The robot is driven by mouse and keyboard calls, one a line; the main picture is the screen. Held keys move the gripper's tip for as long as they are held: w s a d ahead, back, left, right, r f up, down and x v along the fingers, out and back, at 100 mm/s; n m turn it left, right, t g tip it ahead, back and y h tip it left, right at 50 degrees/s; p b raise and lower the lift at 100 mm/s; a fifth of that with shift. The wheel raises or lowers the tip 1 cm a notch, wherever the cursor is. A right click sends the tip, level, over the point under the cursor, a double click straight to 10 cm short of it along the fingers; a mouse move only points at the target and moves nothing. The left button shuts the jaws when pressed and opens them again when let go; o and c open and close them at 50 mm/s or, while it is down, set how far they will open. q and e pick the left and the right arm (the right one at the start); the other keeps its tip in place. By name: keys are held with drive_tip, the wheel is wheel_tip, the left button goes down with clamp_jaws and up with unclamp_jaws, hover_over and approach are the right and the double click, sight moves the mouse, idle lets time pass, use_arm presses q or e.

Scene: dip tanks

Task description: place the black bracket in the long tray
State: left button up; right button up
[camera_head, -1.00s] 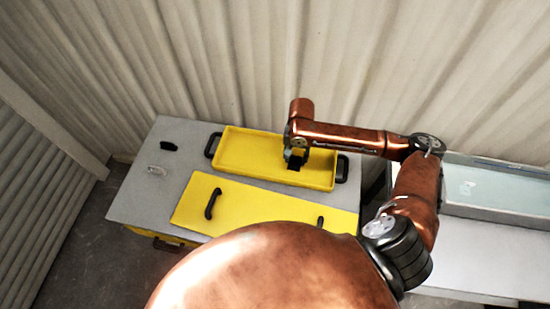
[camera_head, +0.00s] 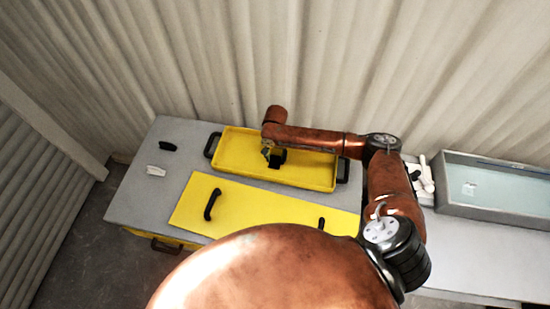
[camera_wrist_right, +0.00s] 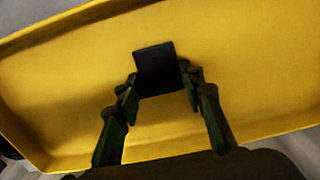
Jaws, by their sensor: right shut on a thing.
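The black bracket (camera_head: 279,158) is a small dark piece held by my right gripper (camera_head: 270,153) over the yellow long tray (camera_head: 233,150). The tray has raised walls and a black handle at each end. In the right wrist view the bracket (camera_wrist_right: 155,66) shows as a dark block between the two fingertips of my right gripper (camera_wrist_right: 160,84), with the yellow tray floor (camera_wrist_right: 240,60) around it. The gripper is shut on the bracket. I cannot tell whether the bracket touches the tray floor. My left gripper is not in view.
A flat yellow panel (camera_head: 262,205) with black handles lies in front of the tray. A small black piece (camera_head: 168,146) and a small white piece (camera_head: 156,171) lie on the grey tabletop (camera_head: 145,200) at left. A grey-rimmed tank (camera_head: 505,210) stands at right.

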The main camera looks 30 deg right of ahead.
sight(275, 157)
drive_tip(key=shift+f, duration=0.1)
drive_tip(key=o, duration=1.3)
wheel_tip(275, 157, up, 12)
drive_tip(key=shift+r+p, duration=0.15)
drive_tip(key=shift+p, duration=0.3)
